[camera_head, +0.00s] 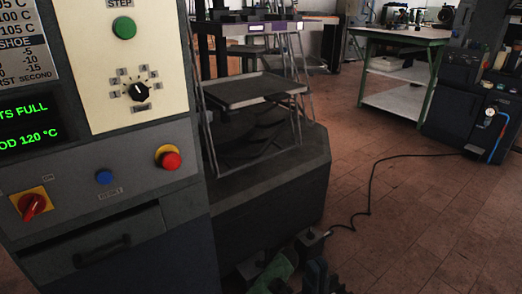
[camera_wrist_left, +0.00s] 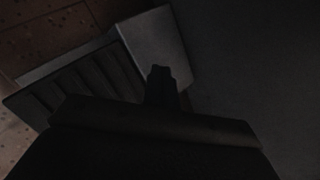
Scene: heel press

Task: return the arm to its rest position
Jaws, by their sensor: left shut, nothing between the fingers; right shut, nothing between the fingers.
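The press machine (camera_head: 270,195) and its control panel (camera_head: 120,185) fill the left. A black cable (camera_head: 371,185) crosses the brick floor (camera_head: 415,225). A green workbench (camera_head: 405,37) and a dark machine (camera_head: 465,120) stand at the back right. The floor at right is otherwise free.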

